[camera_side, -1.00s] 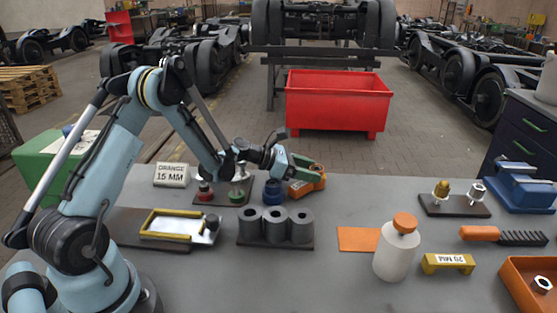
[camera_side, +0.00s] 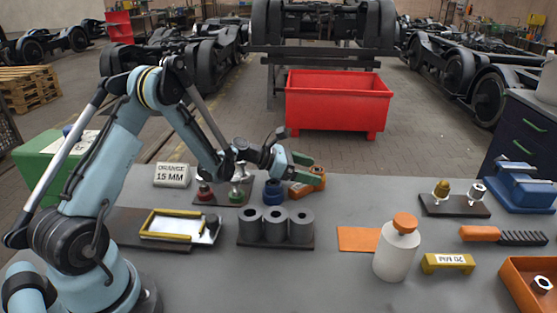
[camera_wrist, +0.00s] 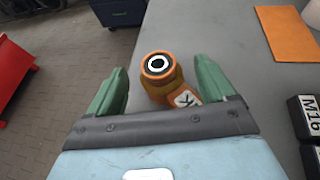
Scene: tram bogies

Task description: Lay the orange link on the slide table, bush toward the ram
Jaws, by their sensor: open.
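The orange link (camera_side: 313,184) lies at the back edge of the grey bench in the side view. In the wrist view the orange link (camera_wrist: 187,97) has a round bush with a dark ring and pale centre at its far end, and a white marked label nearer me. My gripper (camera_wrist: 163,72) is open, one green finger on each side of the link, with gaps showing. In the side view my gripper (camera_side: 308,167) is over the link and partly hides it. A plate with yellow rails (camera_side: 150,222), seemingly the slide table, lies front left; a metal cylinder, perhaps the ram, is at its right end.
Three grey cylinders (camera_side: 276,226) and a blue ringed part (camera_side: 272,192) stand near the link. A white bottle (camera_side: 397,254), an orange mat (camera_side: 358,239) and a yellow block (camera_side: 447,263) are to the right. A red bin (camera_side: 338,102) stands behind the bench.

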